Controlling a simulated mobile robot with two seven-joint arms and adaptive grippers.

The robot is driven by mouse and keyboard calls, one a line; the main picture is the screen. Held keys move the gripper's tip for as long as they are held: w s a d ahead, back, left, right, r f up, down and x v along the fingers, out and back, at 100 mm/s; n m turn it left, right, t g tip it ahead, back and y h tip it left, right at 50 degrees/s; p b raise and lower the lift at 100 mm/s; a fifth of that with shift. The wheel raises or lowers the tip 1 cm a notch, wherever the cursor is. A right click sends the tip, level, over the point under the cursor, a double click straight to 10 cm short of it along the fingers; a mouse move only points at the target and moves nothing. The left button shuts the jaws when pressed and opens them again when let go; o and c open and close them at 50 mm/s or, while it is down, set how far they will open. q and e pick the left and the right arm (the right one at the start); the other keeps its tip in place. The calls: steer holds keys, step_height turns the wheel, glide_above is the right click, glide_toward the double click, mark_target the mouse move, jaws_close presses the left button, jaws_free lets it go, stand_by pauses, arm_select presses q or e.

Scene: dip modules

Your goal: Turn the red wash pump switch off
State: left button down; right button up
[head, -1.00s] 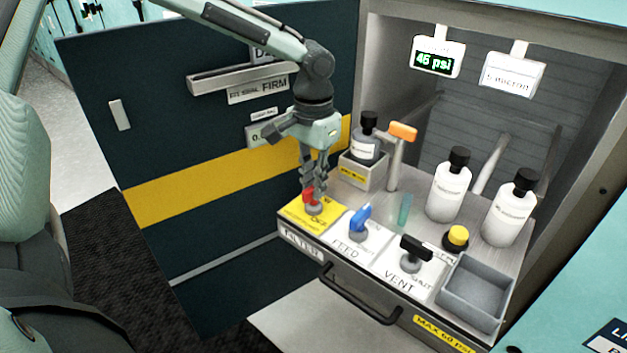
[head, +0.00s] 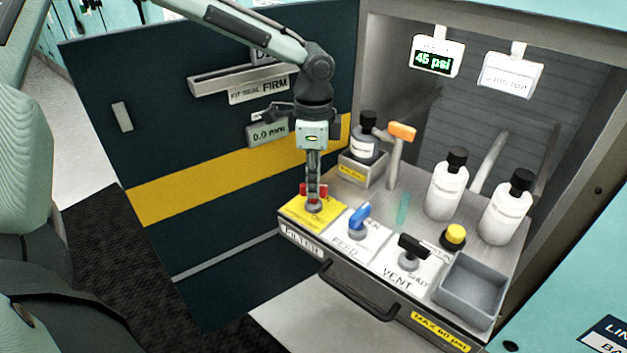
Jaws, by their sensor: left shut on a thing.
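The red switch (head: 309,191) stands on a yellow label plate (head: 296,214) at the left front corner of the pulled-out drawer. Its handle lies roughly left to right in the picture, partly hidden behind my fingers. My left gripper (head: 314,188) points straight down from above and is shut on the red switch. The print on the yellow plate is too small to read now. My right gripper is not in the head view.
A blue FEED valve (head: 359,217) and a black VENT valve (head: 413,247) stand to the right. Behind are a boxed bottle (head: 365,140), an orange-handled lever (head: 402,131) and two white bottles (head: 447,185). A grey bin (head: 470,288) sits at the right front. A gauge (head: 436,58) reads 45 psi.

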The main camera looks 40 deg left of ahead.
arm_select(q)
steer(key=m, duration=0.7)
stand_by(0.6)
steer(key=c, duration=1.5)
jaws_free()
steer(key=shift+c, duration=0.2)
step_height(320, 180, up, 12)
